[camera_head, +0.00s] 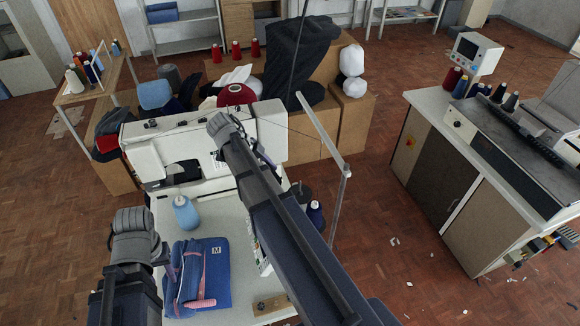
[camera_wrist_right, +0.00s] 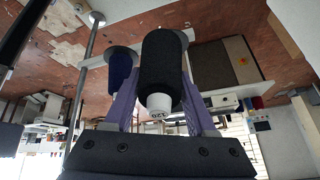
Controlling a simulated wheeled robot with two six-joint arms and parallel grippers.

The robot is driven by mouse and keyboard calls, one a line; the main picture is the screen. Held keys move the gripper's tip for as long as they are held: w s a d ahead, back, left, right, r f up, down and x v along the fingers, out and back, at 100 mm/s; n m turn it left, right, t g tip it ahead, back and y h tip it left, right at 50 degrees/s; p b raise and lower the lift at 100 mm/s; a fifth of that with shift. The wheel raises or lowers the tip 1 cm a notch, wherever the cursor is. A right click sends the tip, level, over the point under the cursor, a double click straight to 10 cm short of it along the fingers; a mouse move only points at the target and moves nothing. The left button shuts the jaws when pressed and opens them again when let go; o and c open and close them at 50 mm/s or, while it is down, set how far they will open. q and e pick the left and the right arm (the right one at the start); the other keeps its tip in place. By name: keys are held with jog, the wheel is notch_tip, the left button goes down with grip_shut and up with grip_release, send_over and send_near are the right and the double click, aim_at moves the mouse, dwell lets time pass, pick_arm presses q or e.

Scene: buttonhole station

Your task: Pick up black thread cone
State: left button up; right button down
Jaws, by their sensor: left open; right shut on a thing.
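In the right wrist view, my right gripper (camera_wrist_right: 161,84) is shut on the black thread cone (camera_wrist_right: 163,58), with one purple finger on each side. The cone's white end, with printed marking, faces the camera. In the head view, a dark cone (camera_head: 303,191) shows beside my right forearm, and most of my right gripper is hidden behind that arm. My left gripper (camera_head: 172,274) is open and empty over the left edge of the folded blue fabric.
A navy cone (camera_wrist_right: 122,68) stands close beside the black one; it also shows in the head view (camera_head: 316,213). A light blue cone (camera_head: 186,213) and the folded blue fabric (camera_head: 214,267) are on the table. The white sewing machine (camera_head: 170,146) is behind. A metal post (camera_head: 340,205) rises at right.

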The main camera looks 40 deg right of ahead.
jog(key=w+a+r+y+p, duration=0.1)
jog(key=w+a+p, duration=0.1)
jog(key=a, duration=0.4)
jog(key=w+a+r+t+y+p, duration=0.1)
jog(key=w+a+y+p, duration=0.1)
jog(key=a, duration=0.4)
jog(key=shift+a+p, duration=0.2)
jog(key=shift+p, duration=0.1)
